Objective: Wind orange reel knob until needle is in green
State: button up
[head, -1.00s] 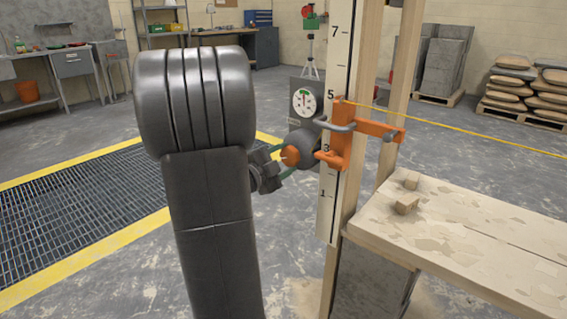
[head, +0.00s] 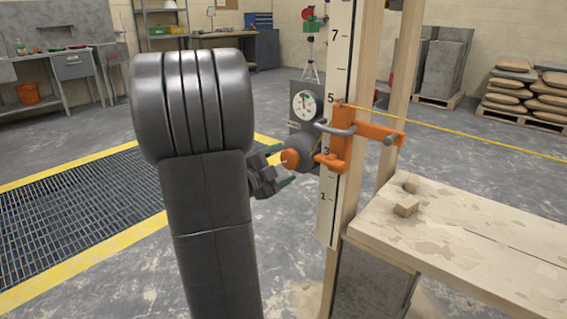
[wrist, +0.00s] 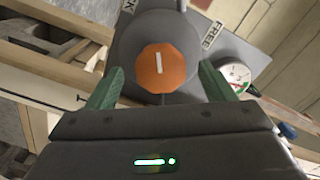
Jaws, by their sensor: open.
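The orange reel knob (head: 291,159) faces my gripper on the front of the grey reel (head: 313,157). In the wrist view the knob (wrist: 160,68) is an orange disc with a white mark standing nearly upright. The round gauge (head: 304,105) has a white face with a green band; its needle points roughly up, and whether it is in the green is too small to tell. The gauge also shows at the right of the wrist view (wrist: 236,76). My gripper (wrist: 158,88) is open, its green fingers on either side of the knob and apart from it.
An orange clamp (head: 342,135) holds at the numbered staff (head: 331,200) by a wooden post. A yellow line runs right from it. A plank bench (head: 470,240) with small wood blocks stands at right. Labels, one reading FREE (wrist: 212,36), flank the knob.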

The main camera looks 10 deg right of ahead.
jog(key=p+v, duration=0.2)
jog(key=v, duration=1)
jog(key=shift+s+a, duration=0.2)
jog(key=shift+s, duration=0.1)
dwell(0.6)
jog(key=w+d+n+p, duration=0.1)
jog(key=w+d+n, duration=0.2)
jog(key=d, duration=0.1)
jog(key=w+d+n+p, duration=0.2)
jog(key=w+d+n, duration=0.1)
jog(key=w+d+n+p, duration=0.2)
jog(key=d+n, duration=0.1)
jog(key=d, duration=0.1)
jog(key=shift+w+d+r, duration=0.1)
jog(key=shift+w+d, duration=0.2)
jog(key=shift+w, duration=0.1)
dwell(0.3)
